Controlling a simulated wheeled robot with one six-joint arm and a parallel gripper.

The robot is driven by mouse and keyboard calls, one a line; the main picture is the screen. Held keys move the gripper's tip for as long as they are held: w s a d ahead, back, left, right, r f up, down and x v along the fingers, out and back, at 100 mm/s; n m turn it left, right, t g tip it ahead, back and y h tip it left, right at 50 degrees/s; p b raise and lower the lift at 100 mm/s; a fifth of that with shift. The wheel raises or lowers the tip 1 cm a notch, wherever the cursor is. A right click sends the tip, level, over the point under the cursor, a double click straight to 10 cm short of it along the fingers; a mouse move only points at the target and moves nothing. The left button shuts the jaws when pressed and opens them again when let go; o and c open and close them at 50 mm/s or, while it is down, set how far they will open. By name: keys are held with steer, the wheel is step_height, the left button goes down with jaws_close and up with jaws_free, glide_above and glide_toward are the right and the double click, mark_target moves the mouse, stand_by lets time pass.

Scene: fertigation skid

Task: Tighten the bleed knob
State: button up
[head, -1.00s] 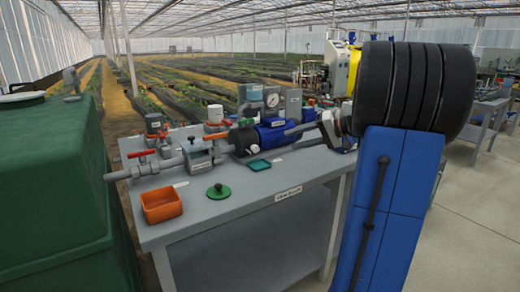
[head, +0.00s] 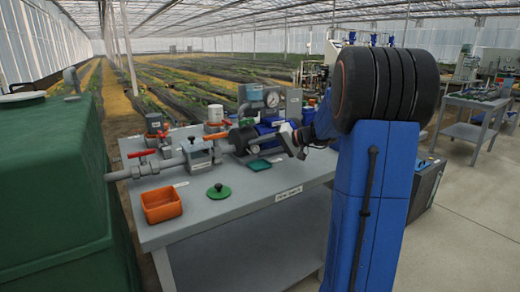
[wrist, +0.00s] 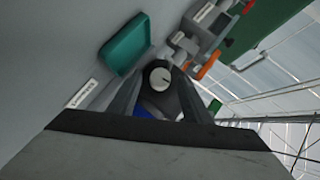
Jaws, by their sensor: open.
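In the wrist view, a round knob with a pale grey face and a short dark line (wrist: 160,78) shows ahead between the dark fingers of my gripper (wrist: 160,88). I take it to be the bleed knob. The fingers are apart on either side of it, and I cannot tell whether they touch it. In the head view my gripper (head: 300,143) is at the right end of the pipework, beside the blue pump body (head: 250,137). I cannot make out the knob clearly there.
On the grey bench (head: 240,203) are an orange bin (head: 161,205), a green disc with a black knob (head: 219,191) and a teal tray (head: 258,165). Red-handled valves (head: 140,154) and a gauge (head: 271,99) stand along the pipe. A green tank (head: 50,180) is at left.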

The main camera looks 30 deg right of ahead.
steer(key=shift+w+a+f, duration=0.1)
steer(key=shift+w, duration=0.05)
steer(key=c, duration=1)
steer(key=shift+f+m+y, duration=0.1)
steer(key=shift+m+y, duration=0.3)
steer(key=shift+c, duration=0.2)
steer(key=o, duration=1)
steer(key=shift+o, duration=0.2)
